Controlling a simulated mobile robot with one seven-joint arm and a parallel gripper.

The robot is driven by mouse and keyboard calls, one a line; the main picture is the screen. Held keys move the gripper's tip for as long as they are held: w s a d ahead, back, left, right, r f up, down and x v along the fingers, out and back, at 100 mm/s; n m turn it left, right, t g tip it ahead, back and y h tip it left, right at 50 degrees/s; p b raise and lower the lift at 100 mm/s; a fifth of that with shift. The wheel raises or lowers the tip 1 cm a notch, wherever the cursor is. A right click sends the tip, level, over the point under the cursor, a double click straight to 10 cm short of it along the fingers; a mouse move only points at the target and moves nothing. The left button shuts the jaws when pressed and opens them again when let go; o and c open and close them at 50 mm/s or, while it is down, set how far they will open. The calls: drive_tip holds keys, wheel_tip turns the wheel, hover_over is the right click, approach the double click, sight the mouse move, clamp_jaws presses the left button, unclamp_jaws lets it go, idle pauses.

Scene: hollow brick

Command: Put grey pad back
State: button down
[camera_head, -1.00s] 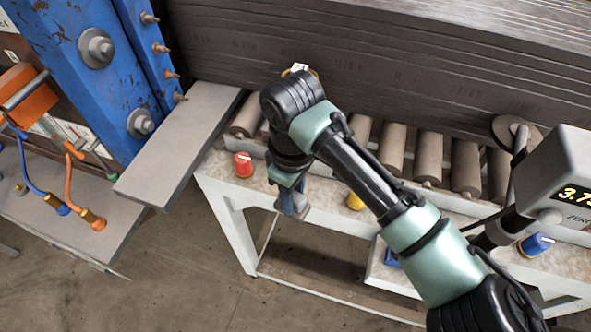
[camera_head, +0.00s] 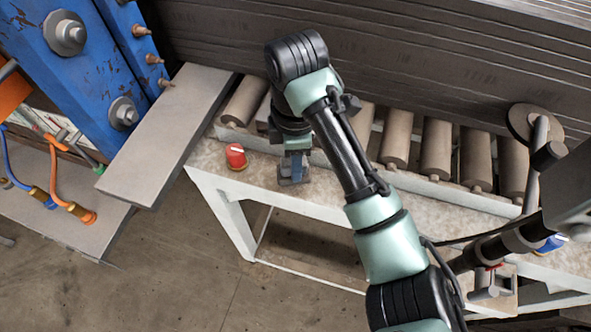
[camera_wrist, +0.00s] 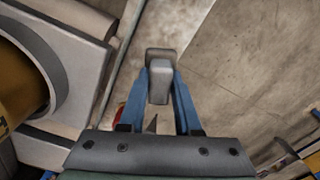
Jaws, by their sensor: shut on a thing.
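My gripper (camera_head: 292,178) points down over the near edge strip of the white roller table, just right of the red-capped knob. In the wrist view its two blue fingers (camera_wrist: 160,95) are closed on a small grey block, the grey pad (camera_wrist: 160,62), which juts past the fingertips. In the head view the pad is hard to make out against the grey fingertips, and I cannot tell whether it touches the table.
The roller table (camera_head: 330,188) has several brown rollers (camera_head: 436,148) behind my gripper. A red-capped knob (camera_head: 236,156) stands close on the left. A grey beam (camera_head: 165,140) and blue rusty frame (camera_head: 75,60) are further left. A stack of dark sheets (camera_head: 400,60) lies behind.

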drive_tip(key=shift+f, duration=1.7)
drive_tip(key=shift+f, duration=0.15)
drive_tip(key=c, duration=0.6)
unclamp_jaws()
wheel_tip(320, 180, up, 12)
drive_tip(key=shift+f+p, duration=0.1)
drive_tip(key=shift+p, duration=0.9)
drive_tip(key=shift+r, duration=0.3)
